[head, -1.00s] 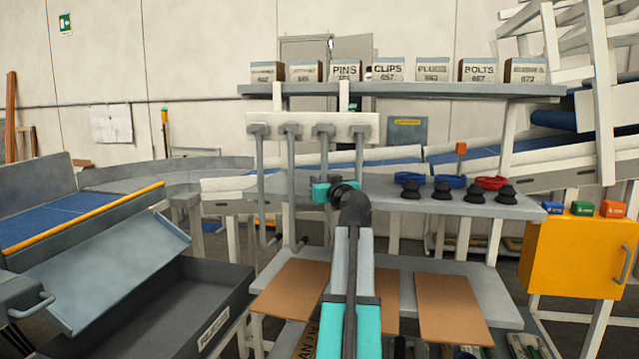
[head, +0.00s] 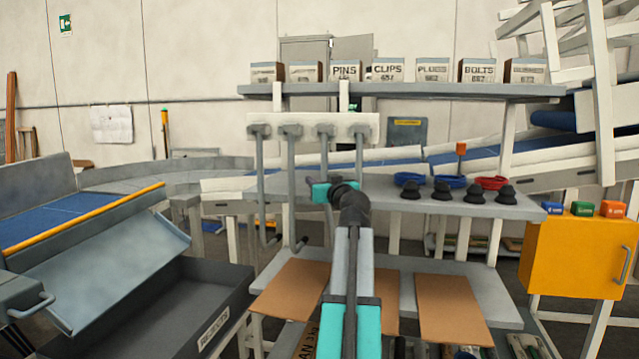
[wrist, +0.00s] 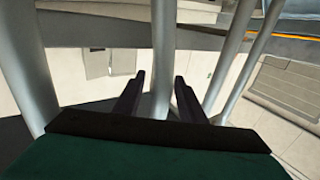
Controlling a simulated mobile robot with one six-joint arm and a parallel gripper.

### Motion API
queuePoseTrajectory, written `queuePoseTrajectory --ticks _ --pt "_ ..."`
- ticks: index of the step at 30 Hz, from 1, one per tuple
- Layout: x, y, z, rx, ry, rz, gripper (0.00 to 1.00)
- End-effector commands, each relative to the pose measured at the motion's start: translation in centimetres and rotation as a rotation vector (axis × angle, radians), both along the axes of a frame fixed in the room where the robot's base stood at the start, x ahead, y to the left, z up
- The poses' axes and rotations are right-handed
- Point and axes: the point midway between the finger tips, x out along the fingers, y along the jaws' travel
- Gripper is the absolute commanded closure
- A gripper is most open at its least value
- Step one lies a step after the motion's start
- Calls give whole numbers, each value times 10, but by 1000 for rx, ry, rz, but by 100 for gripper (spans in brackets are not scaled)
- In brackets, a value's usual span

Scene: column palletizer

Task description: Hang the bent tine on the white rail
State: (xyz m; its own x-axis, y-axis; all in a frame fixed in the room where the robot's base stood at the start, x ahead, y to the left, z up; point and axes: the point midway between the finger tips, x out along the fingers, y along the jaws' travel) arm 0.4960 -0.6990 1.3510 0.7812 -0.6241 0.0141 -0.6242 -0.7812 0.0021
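The white rail (head: 312,121) is on the front of the rack below the label shelf. Several grey tines hang from it. The two left ones, the far left tine (head: 261,185) and its neighbour (head: 291,185), turn up into hooks at their lower ends. The lower ends of the right ones are hidden by my arm. I cannot tell which tine is the bent one. My gripper (head: 320,192) is at the third tine from the left. In the wrist view, my gripper (wrist: 160,76) has its dark fingers apart, with a tine (wrist: 161,60) showing in the gap. I cannot tell whether they touch it.
A grey shelf (head: 400,209) with black knobs and coloured rings lies right of my gripper. Brown boards (head: 450,310) lie on the lower shelf. A dark tray (head: 190,300) stands at the lower left and a yellow cabinet (head: 575,260) at the right. Neighbouring tines hang close by.

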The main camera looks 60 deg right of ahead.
Motion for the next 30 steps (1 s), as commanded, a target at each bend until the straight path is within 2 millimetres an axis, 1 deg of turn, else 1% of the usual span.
queuePoseTrajectory --ticks 8,14,30 --pt "-3 2 -2 1 2 0 63" --pt "-14 12 -3 1 2 1 63" --pt "-68 54 -4 -1 -1 -1 63"
